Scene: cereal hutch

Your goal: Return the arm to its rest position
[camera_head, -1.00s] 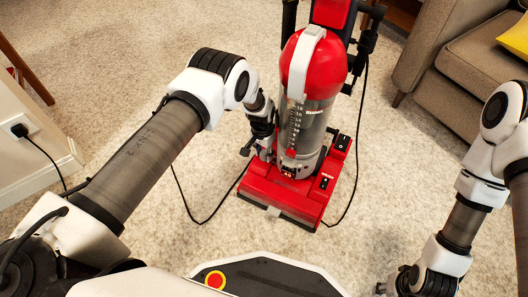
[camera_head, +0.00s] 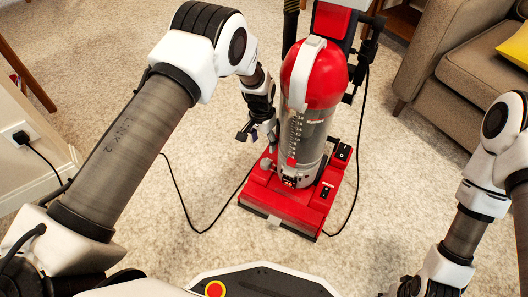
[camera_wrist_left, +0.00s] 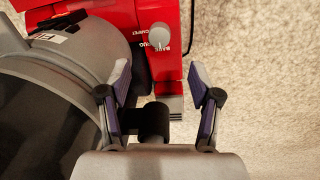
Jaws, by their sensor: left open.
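My left gripper (camera_head: 257,132) is just left of the red upright vacuum cleaner (camera_head: 311,75), beside its clear dust canister. In the left wrist view, the two fingers of the left gripper (camera_wrist_left: 160,95) are apart with nothing held between them. Beyond the fingertips in that view are the vacuum's red base (camera_wrist_left: 120,20) and a grey knob (camera_wrist_left: 160,36). My right gripper (camera_head: 412,288) is low at the right of the head view, cut by the frame's bottom edge; its fingers are too small and dark to judge.
A black power cord (camera_head: 190,215) loops over the carpet (camera_head: 240,240) from a wall outlet (camera_head: 20,137) at the left. A brown sofa (camera_head: 462,80) with a yellow cushion (camera_head: 513,48) stands at the upper right.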

